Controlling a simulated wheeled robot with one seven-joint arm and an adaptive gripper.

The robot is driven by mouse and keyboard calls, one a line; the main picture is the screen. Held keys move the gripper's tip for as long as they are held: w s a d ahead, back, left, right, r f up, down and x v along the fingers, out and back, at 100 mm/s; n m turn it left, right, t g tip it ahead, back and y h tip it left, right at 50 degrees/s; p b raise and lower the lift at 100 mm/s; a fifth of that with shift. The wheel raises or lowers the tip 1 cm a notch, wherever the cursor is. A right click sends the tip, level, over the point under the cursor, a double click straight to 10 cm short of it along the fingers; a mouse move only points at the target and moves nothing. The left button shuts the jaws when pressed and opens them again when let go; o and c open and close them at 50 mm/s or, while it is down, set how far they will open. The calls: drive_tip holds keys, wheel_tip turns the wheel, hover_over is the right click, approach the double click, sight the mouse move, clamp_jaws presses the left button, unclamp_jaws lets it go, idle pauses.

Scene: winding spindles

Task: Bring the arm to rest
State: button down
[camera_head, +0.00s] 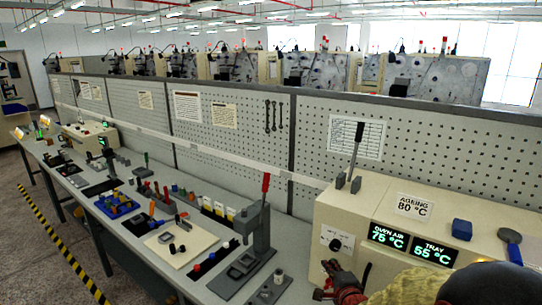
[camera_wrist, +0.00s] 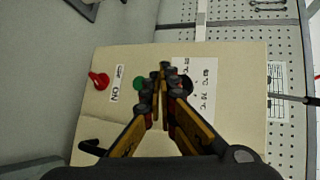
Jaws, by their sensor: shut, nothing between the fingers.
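My gripper (camera_wrist: 163,78) is shut and empty, its fingertips together in the wrist view. It is in front of the beige oven box (camera_wrist: 225,130). In the head view my gripper (camera_head: 333,268) is low at the right, by the left part of the oven front (camera_head: 385,222). My arm covers the lower right corner there. In the wrist view a red switch (camera_wrist: 98,80) is left of the fingers, beside an ON label. A green button (camera_wrist: 139,83) and a black knob (camera_wrist: 187,84) are partly behind the fingertips. Whether the fingers touch the panel, I cannot tell.
The oven displays (camera_head: 412,245) read 75 °C and 55 °C. The long bench holds trays and tools. A perforated panel (camera_head: 420,140) rises behind.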

drive_tip(key=s+d+r+n+g+h+b, duration=0.1)
drive_tip(key=s+r+n+g, duration=0.1)
drive_tip(key=s+r+n, duration=0.45)
drive_tip(key=s+r+n+g+h+b, duration=0.1)
drive_tip(key=s+r+n+g, duration=0.15)
drive_tip(key=s, duration=0.65)
drive_tip(key=s+a+n+g+y+b, duration=0.1)
drive_tip(key=s+n+g, duration=0.3)
drive_tip(key=s, duration=1.8)
drive_tip(key=n, duration=0.4)
drive_tip(key=shift+s+a+n, duration=0.15)
drive_tip(key=shift+a+n, duration=0.15)
drive_tip(key=shift+n, duration=0.1)
drive_tip(key=shift+f, duration=0.1)
idle(3.3)
